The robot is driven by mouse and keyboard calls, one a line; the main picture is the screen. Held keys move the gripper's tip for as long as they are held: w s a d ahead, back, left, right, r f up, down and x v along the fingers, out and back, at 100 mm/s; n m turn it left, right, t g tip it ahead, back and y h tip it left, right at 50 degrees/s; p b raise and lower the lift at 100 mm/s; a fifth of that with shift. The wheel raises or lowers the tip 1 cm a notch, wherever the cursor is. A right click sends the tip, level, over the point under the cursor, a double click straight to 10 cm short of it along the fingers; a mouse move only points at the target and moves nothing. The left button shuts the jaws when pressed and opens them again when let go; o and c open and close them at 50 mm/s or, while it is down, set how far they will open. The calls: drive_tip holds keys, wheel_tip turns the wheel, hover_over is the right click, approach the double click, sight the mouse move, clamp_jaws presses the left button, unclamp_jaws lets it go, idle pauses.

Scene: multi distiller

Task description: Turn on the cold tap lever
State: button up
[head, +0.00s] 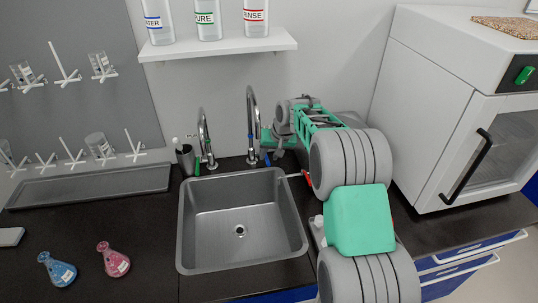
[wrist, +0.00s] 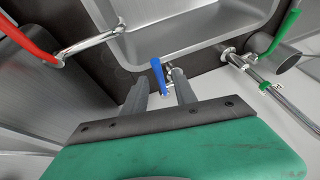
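The blue lever (wrist: 159,76), which I take as the cold tap lever, stands up from a small metal fitting behind the sink rim in the wrist view. It also shows in the head view (head: 267,159), beside the base of the right tap (head: 252,128). My gripper (wrist: 162,85) is open, its two fingers apart on either side of the blue lever as seen from the wrist. I cannot tell whether a finger touches it. In the head view my arm largely hides the gripper. A red lever (wrist: 28,38) on a metal spout is at the wrist view's upper left.
The steel sink (head: 198,225) is empty. A green lever (wrist: 286,28) and dark cup (wrist: 290,58) are near the other tap. A white cabinet (head: 435,110) stands right of my arm.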

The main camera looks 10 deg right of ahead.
drive_tip(key=shift+x, duration=1.15)
drive_tip(key=shift+d, duration=0.1)
clamp_jaws()
idle(0.4)
